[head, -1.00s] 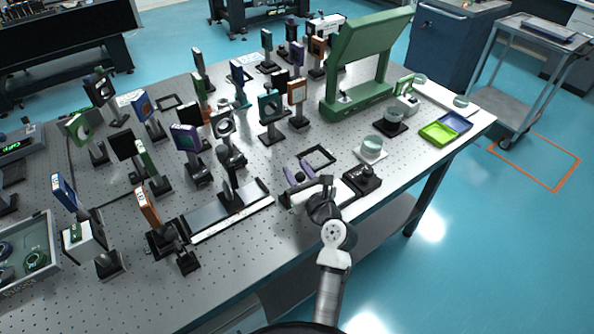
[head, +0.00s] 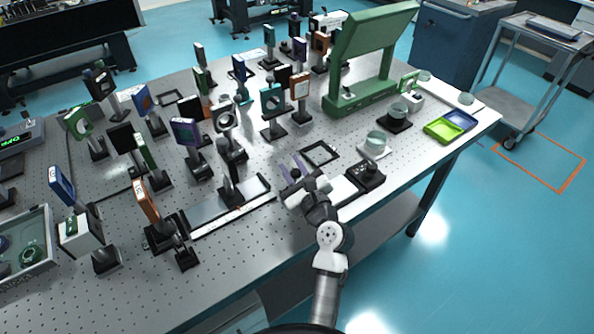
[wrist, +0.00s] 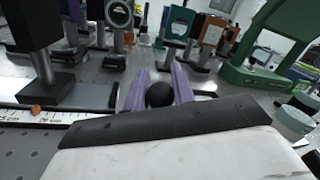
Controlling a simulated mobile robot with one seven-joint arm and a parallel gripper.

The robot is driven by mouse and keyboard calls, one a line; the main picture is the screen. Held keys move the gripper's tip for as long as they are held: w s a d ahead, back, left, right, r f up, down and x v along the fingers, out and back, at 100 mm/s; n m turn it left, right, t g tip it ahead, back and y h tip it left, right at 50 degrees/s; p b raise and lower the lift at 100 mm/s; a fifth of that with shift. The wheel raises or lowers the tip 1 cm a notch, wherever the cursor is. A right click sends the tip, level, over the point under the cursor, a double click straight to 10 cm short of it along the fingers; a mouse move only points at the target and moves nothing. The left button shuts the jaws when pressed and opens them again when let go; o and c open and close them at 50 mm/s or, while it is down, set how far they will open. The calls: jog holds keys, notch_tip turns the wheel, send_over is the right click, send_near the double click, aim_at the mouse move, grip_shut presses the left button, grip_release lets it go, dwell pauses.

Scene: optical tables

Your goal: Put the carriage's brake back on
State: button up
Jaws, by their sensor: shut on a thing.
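My gripper (head: 294,168) has two purple fingers and hangs over the front part of the table, just beyond the right end of a scaled rail (head: 205,213). In the wrist view, a black ball-shaped knob (wrist: 160,95) sits between the purple fingers, and my gripper is shut on it. What the knob joins to is hidden below. The carriage (head: 231,193) stands on the rail left of my gripper, with a dark upright post. In the wrist view it appears to be the dark base and post (wrist: 47,75) at left. I cannot make out a separate brake lever on it.
A black control box (head: 366,177) stands close to the right of my gripper. A black frame (head: 320,153) lies flat behind it. Mounted optics crowd the left and back. A large green stand (head: 362,90) and green tray (head: 442,131) are farther right.

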jog(key=n+b, duration=0.1)
jog(key=s+a+n+b, duration=0.1)
jog(key=n, duration=0.1)
jog(key=shift+a+f+y, duration=0.15)
jog(key=shift+f+y, duration=0.05)
jog(key=shift+y, duration=0.1)
jog(key=shift+s+a+f+n+y+b, duration=0.1)
jog(key=shift+s+a+n+y+b, duration=0.15)
jog(key=shift+n+b, duration=0.6)
jog(key=shift+s+a+f+n+y+b, duration=0.15)
jog(key=shift+a+n+b, duration=0.2)
jog(key=shift+n+b, duration=0.5)
jog(key=shift+s+a+r+n+y+b, duration=0.1)
jog(key=shift+s+a+n+b, duration=0.15)
jog(key=shift+n+b, duration=0.55)
jog(key=shift+a+n, duration=0.1)
jog(key=shift+n, duration=0.2)
jog(key=o, duration=1)
notch_tip(320, 180, up, 20)
jog(key=shift+p, duration=0.95)
